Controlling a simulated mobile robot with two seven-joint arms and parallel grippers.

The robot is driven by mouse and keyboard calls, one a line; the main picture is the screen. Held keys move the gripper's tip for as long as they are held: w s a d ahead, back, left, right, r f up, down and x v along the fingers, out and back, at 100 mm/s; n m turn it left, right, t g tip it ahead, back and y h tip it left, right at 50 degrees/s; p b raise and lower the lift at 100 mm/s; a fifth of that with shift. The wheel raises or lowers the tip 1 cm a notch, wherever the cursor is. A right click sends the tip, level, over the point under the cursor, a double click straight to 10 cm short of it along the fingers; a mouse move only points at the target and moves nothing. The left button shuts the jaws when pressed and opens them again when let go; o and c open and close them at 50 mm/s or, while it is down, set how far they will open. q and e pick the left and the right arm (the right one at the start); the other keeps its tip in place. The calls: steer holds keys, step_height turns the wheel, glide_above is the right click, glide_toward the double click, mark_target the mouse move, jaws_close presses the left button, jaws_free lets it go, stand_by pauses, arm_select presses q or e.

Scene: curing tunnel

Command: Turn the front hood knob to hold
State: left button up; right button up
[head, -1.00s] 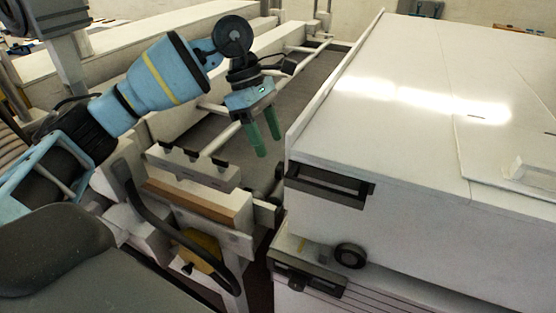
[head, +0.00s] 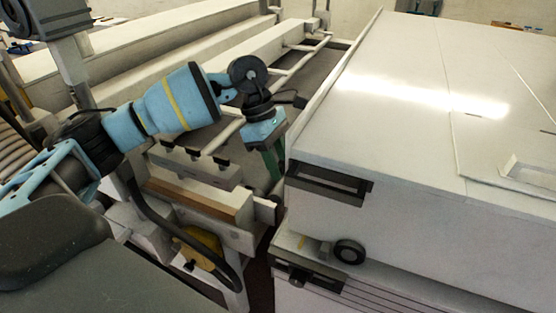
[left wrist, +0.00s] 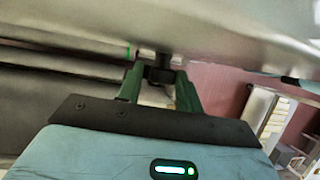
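A small dark knob (left wrist: 160,70) shows in the left wrist view, under the pale overhanging surface, between my green fingertips. I take it as the front hood knob; its setting cannot be read. My left gripper (head: 275,160) is at the left side of the white hood (head: 400,110), near its front corner, fingers pointing down. In the left wrist view the fingers (left wrist: 159,80) are apart, one on each side of the knob, with no clear contact. In the head view the hood's edge partly hides the fingertips and the knob does not show. My right gripper is out of view.
A black recessed handle (head: 328,183) is on the hood's front. A round black wheel-like part (head: 349,252) is below it. A grey rail block (head: 195,167) and a roller conveyor (head: 290,65) lie left of the hood, with a narrow gap between.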

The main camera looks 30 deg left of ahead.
arm_select(q)
steer(key=c, duration=0.5)
steer(key=shift+o, duration=0.2)
